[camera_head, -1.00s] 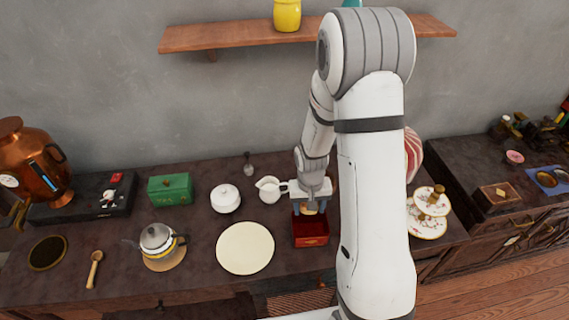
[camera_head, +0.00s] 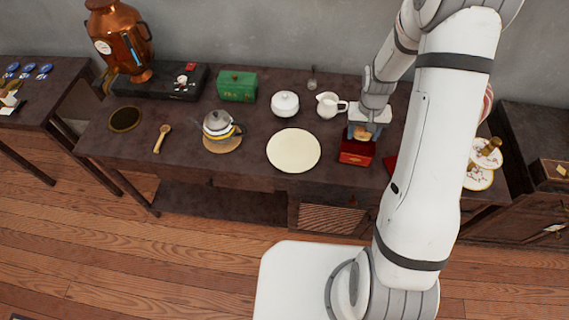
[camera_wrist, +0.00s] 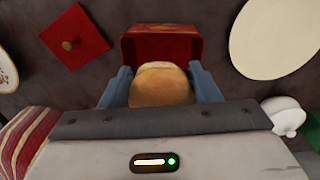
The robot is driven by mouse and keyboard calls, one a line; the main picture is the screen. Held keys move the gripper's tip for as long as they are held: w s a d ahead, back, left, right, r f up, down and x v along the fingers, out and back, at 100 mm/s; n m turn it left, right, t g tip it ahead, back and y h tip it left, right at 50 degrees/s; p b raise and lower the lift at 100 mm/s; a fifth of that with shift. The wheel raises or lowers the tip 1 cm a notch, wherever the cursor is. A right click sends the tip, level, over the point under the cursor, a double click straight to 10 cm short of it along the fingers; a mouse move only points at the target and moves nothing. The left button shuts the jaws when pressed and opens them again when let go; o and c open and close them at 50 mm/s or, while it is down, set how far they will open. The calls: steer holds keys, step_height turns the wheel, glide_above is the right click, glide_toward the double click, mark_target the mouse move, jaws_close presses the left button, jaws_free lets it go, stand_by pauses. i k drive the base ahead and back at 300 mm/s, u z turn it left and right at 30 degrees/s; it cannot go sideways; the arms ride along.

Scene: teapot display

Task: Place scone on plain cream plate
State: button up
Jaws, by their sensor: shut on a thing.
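The scone (camera_wrist: 160,85) is a round golden-brown bun in the wrist view, between the two blue fingers of my gripper (camera_wrist: 163,88). My gripper is shut on it. In the head view my gripper (camera_head: 363,132) points down with the scone (camera_head: 362,134) low between its fingers, just above or at the opening of a red box (camera_head: 356,153). I cannot tell whether the scone is clear of the box rim. The plain cream plate (camera_head: 293,151) lies flat and empty on the dark table, left of the box. It also shows at upper right in the wrist view (camera_wrist: 272,38).
A white lidded bowl (camera_head: 285,104) and a cream jug (camera_head: 329,105) stand behind the plate. A glass teapot (camera_head: 219,127) on a round mat is to its left. A red lid (camera_wrist: 74,40) lies beside the box. A tiered floral stand (camera_head: 484,158) is at right.

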mark_target(294, 151)
steer(key=z, duration=0.25)
steer(key=k, duration=0.2)
steer(key=u, duration=0.45)
steer(key=i, duration=0.1)
steer(key=z, duration=2.35)
steer(key=k, duration=1.65)
steer(key=u, duration=1.5)
steer(key=i, duration=1)
